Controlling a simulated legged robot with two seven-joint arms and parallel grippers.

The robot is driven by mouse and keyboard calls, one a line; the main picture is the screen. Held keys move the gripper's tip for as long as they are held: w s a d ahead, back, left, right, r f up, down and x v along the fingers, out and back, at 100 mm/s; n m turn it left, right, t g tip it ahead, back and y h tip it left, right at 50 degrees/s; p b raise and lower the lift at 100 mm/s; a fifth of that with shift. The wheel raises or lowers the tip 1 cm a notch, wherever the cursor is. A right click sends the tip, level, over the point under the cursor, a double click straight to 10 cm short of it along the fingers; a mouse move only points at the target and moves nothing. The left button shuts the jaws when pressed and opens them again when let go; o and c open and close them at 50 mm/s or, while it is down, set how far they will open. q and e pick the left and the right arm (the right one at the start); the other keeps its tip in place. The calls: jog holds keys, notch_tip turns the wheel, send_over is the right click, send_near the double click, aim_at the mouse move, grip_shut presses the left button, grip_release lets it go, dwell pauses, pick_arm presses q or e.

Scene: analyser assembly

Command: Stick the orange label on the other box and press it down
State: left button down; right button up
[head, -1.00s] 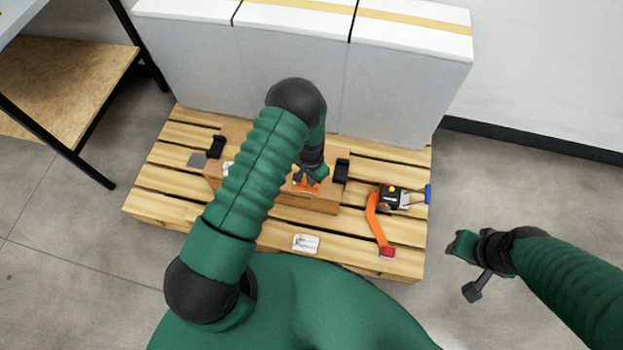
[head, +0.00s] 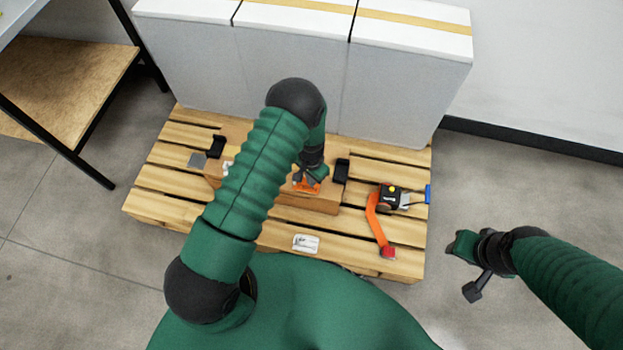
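The orange label (head: 306,186) lies at the right part of a brown cardboard box (head: 300,202) on the wooden pallet. My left gripper (head: 312,177) is right at the label, pointing down; its fingers are small and dark, and I cannot tell whether they are open or shut. My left arm covers the middle of the box. My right gripper (head: 468,268) is off to the right above the floor, away from the pallet, with its fingers spread and nothing between them.
The pallet (head: 400,265) also carries black corner pieces (head: 341,171), a black device with an orange strap (head: 376,222), and a white label or packet (head: 306,244). Tall white boxes (head: 400,90) stand behind. A shelf (head: 60,85) is at the left.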

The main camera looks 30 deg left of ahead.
pick_arm(q)
jog(key=shift+f+b, duration=0.55)
jog(key=shift+f, duration=0.15)
dwell(0.7)
jog(key=shift+r, duration=0.1)
notch_tip(320, 180, up, 6)
jog(key=p, duration=0.5)
jog(key=shift+s, duration=0.1)
dwell(0.5)
